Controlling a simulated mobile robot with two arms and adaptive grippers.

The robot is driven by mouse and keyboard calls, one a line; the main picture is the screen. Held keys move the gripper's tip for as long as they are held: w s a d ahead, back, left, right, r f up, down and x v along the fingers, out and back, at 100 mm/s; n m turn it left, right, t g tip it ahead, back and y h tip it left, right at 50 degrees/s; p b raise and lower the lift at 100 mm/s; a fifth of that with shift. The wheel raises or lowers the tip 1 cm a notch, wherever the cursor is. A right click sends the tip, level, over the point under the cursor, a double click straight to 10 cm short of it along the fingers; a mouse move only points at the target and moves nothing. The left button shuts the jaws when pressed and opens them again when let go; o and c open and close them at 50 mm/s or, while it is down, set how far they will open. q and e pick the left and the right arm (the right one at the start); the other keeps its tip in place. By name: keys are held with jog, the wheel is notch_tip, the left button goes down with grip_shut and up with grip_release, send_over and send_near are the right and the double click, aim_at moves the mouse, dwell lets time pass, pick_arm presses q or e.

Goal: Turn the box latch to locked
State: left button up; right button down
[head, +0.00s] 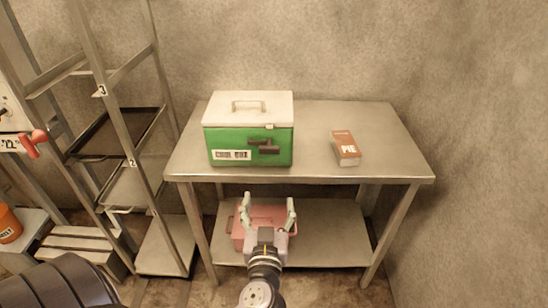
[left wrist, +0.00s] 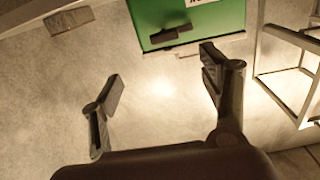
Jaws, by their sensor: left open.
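The cold box (head: 225,138) has a green body and a white lid with a handle, and stands on the left part of the metal table. Its dark latch (head: 264,146) is on the front face, with bars lying roughly level. In the left wrist view the box (left wrist: 222,18) appears upside down at the top, with the latch (left wrist: 170,33) on it. My left gripper (head: 268,203) is open and empty, in front of the table and lower than the box in the picture. Its fingers (left wrist: 160,65) are spread, apart from the latch. My right gripper is not in view.
A brown pie box (head: 345,148) lies on the table (head: 390,140), right of the cold box. It also shows in the left wrist view (left wrist: 68,19). A pink box (head: 268,214) sits on the lower shelf behind my gripper. A metal rack (head: 130,150) stands left.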

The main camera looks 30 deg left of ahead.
aim_at(269, 152)
pick_arm(q)
jog(key=p+x, duration=0.2)
jog(key=x, duration=0.3)
jog(key=p+x, duration=0.2)
jog(key=x, duration=0.4)
jog(key=r+p+x, duration=0.1)
jog(key=p+x, duration=0.1)
jog(key=x, duration=0.4)
jog(key=shift+w+a+r, duration=0.1)
jog(key=shift+a, duration=0.25)
jog(key=c, duration=1.2)
jog(key=shift+o, duration=0.2)
